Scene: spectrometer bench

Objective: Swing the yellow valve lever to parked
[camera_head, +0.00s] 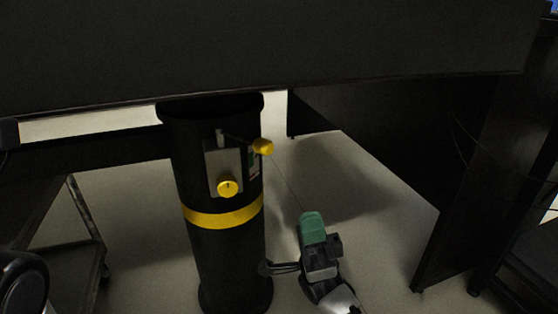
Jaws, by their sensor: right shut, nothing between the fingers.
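The valve lever is a thin dark arm ending in a yellow knob (263,146). It points right and slightly down from the top of a grey plate on the black column. A round yellow dial (228,187) with a dark mark sits low on that plate (213,160). No parked marking can be made out. My right gripper (311,222), with green fingers, is shut and empty. It appears below and to the right of the lever knob, apart from it. My left gripper is not in view.
The black column (228,255) has a yellow band (225,216) and stands under a wide black bench (270,55). A dark panel (445,170) stands at the right. A cart-like frame (85,225) is at the left. The floor between column and panel is open.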

